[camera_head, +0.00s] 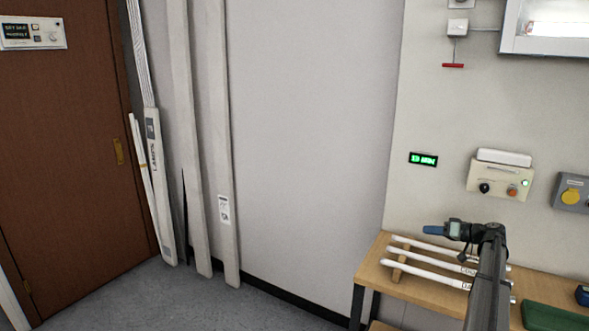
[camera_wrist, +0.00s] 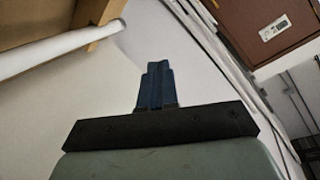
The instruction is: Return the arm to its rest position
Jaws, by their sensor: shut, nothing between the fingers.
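My gripper (camera_head: 434,229) shows in the head view at the lower right, with blue fingers pointing left. My dark arm rises from the bottom edge and bends left at the wrist. The gripper appears in front of the left end of a wooden bench (camera_head: 372,277); its height above the bench is hard to tell. In the wrist view the blue fingers of my gripper (camera_wrist: 156,68) are together, with nothing between them. The fingers appear clear of the things around them in the wrist view.
Several white tubes (camera_head: 425,262) lie on a wooden support on the bench, partly hidden by my arm. A green item (camera_head: 551,317) lies at the right. Control boxes (camera_head: 500,181) hang on the wall. Long white lengths lean beside the brown door (camera_head: 65,150). The floor at left is clear.

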